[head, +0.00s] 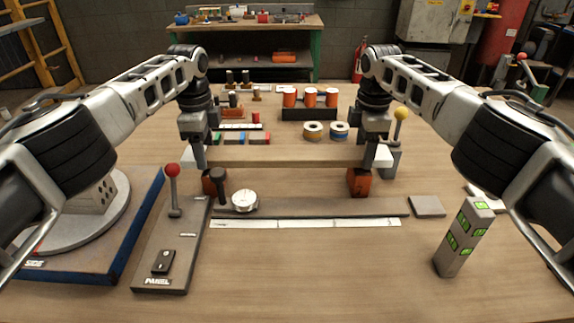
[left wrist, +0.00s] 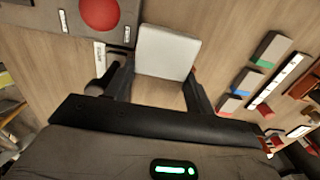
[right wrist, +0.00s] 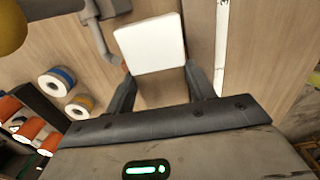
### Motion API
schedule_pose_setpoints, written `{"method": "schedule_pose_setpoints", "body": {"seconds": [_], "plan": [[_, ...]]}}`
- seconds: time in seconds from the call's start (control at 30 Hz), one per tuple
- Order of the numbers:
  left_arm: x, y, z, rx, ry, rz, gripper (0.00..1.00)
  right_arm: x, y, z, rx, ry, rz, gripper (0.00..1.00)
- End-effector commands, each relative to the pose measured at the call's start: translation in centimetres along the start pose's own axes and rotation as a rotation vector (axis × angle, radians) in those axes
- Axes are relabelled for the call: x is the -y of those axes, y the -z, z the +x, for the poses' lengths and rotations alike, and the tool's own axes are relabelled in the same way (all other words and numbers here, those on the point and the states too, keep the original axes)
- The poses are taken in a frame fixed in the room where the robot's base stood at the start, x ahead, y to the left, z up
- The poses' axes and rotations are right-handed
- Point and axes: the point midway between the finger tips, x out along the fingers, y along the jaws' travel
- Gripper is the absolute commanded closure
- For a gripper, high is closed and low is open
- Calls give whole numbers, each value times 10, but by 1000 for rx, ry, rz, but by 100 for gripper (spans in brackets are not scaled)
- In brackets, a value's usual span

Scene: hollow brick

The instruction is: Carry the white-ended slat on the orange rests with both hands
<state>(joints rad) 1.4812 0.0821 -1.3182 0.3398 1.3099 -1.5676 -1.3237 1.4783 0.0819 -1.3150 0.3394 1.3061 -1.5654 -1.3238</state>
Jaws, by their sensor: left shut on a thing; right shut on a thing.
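The wooden slat (head: 290,156) lies level across the middle of the head view, with a white left end (head: 200,157) and a white right end (head: 383,156). My left gripper (head: 196,146) is shut on the slat near its left end; that white end also shows between the fingers in the left wrist view (left wrist: 165,52). My right gripper (head: 375,144) is shut on the slat near its right end, also seen in the right wrist view (right wrist: 150,44). The left orange rest (head: 213,182) and right orange rest (head: 359,183) appear just under the slat; I cannot tell whether they touch it.
A grey panel with a red-knobbed lever (head: 172,195) stands front left, beside a blue-edged platform (head: 110,245). A dial gauge (head: 244,201) lies near the grey bar. A grey block with green marks (head: 464,236) stands front right. Tape rolls (head: 313,131) and orange cylinders sit behind the slat.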

Motion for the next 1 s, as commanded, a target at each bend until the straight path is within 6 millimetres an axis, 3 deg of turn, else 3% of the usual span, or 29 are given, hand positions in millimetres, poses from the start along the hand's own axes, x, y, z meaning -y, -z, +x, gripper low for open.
{"method": "schedule_pose_setpoints", "body": {"seconds": [0.07, 0.1, 0.13, 0.17, 0.67, 1.0], "plan": [[0, 2, -1, -3, 1, 4, 78, 0, 2, -1, -3, -1, -4, 78], [0, 2, 0, -3, 0, 4, 35, 0, 2, 0, -3, 0, -4, 35], [0, 2, 0, -3, 0, 4, 26, 0, 2, 0, -3, 0, -3, 26], [0, 2, 0, -2, 0, 3, 24, 0, 2, 0, -2, 0, -3, 24], [0, 0, -3, -1, 0, 0, 24, 0, 0, 0, 0, 0, 0, 24], [0, 1, -54, -2, 2, 1, 24, 0, 0, 0, 0, 0, 0, 24]]}}
